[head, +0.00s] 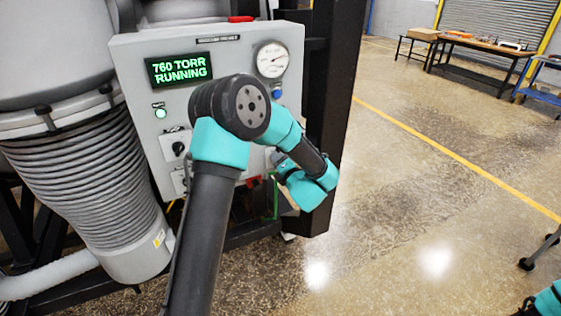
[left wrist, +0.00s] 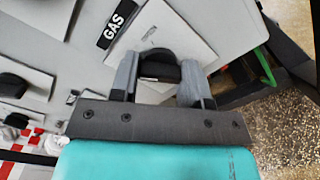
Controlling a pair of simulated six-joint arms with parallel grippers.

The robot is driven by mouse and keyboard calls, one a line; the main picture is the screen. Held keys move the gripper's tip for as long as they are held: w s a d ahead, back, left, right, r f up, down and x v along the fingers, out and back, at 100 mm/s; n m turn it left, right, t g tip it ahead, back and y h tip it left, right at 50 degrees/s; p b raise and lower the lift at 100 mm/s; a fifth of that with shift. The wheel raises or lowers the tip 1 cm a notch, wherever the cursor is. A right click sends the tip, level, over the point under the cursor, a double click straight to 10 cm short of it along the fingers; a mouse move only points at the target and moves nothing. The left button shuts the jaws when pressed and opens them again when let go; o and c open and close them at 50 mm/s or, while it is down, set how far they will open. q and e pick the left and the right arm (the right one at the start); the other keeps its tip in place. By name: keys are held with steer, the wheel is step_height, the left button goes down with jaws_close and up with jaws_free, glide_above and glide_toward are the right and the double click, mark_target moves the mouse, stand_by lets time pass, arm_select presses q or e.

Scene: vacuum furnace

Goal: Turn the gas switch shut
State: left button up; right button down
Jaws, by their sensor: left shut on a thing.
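The gas switch is a black rotary knob (left wrist: 153,66) on a light square plate (left wrist: 178,38), beside a black "GAS" label (left wrist: 118,24) in the left wrist view. My left gripper (left wrist: 157,80) has one grey finger on each side of the knob and is shut on it. In the head view my left arm crosses in front of the grey control panel (head: 132,62) and hides the gas switch. A teal and black part of my right arm (head: 548,302) shows at the bottom right corner; its jaws cannot be made out.
The panel's green display (head: 179,69) reads "760 TORR RUNNING". A round gauge (head: 272,60) and a lit green button (head: 160,113) are near it. A black post (head: 332,95) stands right of the panel.

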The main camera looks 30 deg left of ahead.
arm_select(q)
steer(key=o, duration=0.9)
steer(key=v, duration=1.7)
steer(key=shift+s+d, duration=0.2)
